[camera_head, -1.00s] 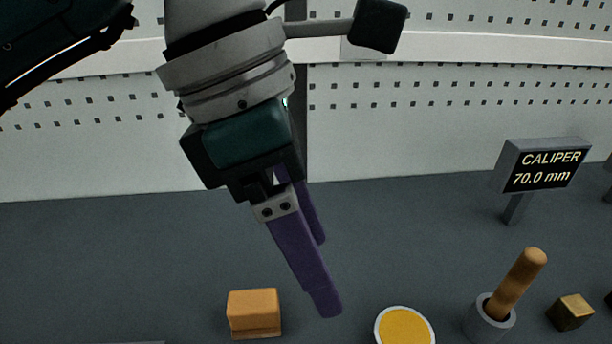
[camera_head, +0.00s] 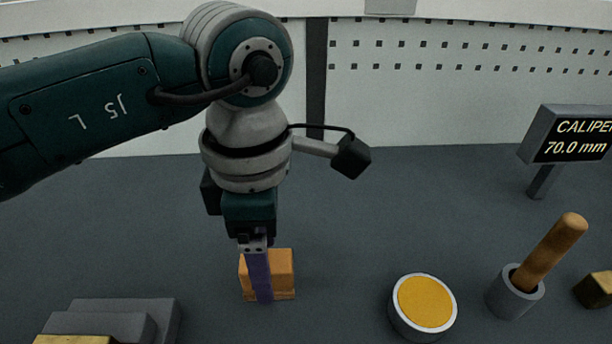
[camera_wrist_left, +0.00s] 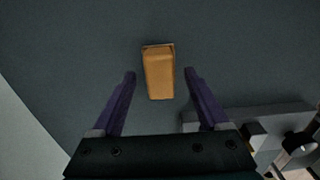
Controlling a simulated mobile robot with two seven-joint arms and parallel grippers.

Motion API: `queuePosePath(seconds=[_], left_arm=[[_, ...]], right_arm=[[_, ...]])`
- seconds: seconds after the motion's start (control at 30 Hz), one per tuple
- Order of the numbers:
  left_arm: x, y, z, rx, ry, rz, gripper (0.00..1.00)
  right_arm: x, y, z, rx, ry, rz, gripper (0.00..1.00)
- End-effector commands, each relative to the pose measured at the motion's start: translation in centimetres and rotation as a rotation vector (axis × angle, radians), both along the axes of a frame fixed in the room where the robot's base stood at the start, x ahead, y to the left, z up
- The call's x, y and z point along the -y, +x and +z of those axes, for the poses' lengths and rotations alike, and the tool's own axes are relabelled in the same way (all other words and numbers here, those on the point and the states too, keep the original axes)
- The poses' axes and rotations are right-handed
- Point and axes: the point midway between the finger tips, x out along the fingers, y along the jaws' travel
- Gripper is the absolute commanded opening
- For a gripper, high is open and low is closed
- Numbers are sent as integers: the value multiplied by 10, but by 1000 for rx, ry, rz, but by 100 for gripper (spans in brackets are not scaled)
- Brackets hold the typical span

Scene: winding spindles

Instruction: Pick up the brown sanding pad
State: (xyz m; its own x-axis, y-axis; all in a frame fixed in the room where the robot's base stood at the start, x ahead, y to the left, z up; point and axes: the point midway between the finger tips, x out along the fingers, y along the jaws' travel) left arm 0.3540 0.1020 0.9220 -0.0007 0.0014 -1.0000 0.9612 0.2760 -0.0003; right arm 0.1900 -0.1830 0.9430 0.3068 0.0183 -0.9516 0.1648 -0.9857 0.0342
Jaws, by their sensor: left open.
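The brown sanding pad (camera_head: 284,272) is an orange-brown block on the dark table, left of centre in the head view. My left gripper (camera_head: 262,298) points down at it, and its purple finger covers part of the pad. In the left wrist view the pad (camera_wrist_left: 158,74) lies ahead of and between the two fingertips of my open left gripper (camera_wrist_left: 160,74), with a gap on each side. The pad appears free of both fingers. My right gripper is not in view.
A round tin with a yellow top (camera_head: 425,303) stands right of the pad. Beyond it are a grey cup (camera_head: 513,294) with a wooden rod (camera_head: 550,252), a brass block (camera_head: 597,288) and a caliper sign (camera_head: 572,137). A grey stepped block (camera_head: 120,318) is at the front left.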

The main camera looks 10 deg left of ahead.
Motion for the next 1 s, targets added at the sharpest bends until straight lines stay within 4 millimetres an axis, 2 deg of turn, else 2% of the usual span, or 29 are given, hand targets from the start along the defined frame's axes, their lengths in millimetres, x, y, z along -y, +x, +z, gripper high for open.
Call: queuePosePath(seconds=[0.2,0.87,1.0], left_arm=[[0,0,-1,1,-1,0,76],[0,0,0,0,-1,0,2],[0,0,0,1,-2,0,0]], right_arm=[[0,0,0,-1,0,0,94],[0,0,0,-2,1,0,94],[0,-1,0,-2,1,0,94]])
